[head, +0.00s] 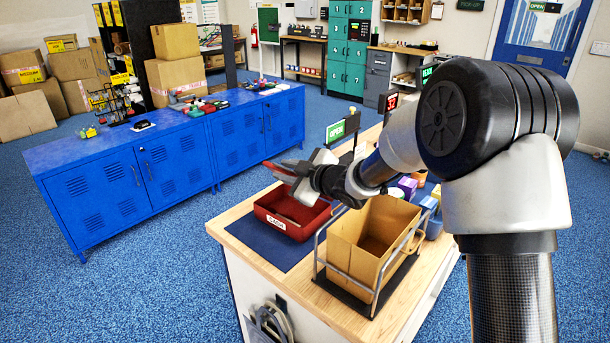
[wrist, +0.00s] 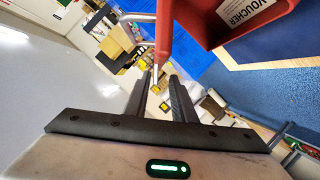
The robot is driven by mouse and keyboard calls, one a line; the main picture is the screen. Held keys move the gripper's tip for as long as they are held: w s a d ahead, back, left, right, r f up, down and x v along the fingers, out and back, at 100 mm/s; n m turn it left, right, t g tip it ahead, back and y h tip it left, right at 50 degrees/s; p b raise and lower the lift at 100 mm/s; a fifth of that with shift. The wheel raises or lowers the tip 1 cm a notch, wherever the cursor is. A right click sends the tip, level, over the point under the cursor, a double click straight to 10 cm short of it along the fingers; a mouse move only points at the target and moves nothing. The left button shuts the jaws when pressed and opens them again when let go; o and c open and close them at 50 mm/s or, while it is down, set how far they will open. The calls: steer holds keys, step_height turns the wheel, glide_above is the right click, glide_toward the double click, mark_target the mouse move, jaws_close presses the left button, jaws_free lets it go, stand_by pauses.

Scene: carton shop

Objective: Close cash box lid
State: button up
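The red cash box (head: 286,224) stands on a dark blue mat on the wooden counter, with a white label on its front. Its tray is uncovered. A red lid edge (head: 280,173) shows above the box beside my gripper (head: 296,172). In the wrist view the lid (wrist: 164,30) is seen nearly edge-on, with a grey metal handle (wrist: 138,17) on its left.
A tan open carton (head: 358,255) in a metal-railed stand is right of the cash box. Coloured containers (head: 407,187) and a small green sign (head: 335,131) stand behind. Blue cabinets (head: 180,152) stand across the aisle. The mat's front left (head: 268,247) is clear.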

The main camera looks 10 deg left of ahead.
steer(key=v, duration=1.6)
steer(key=shift+s+a, duration=0.1)
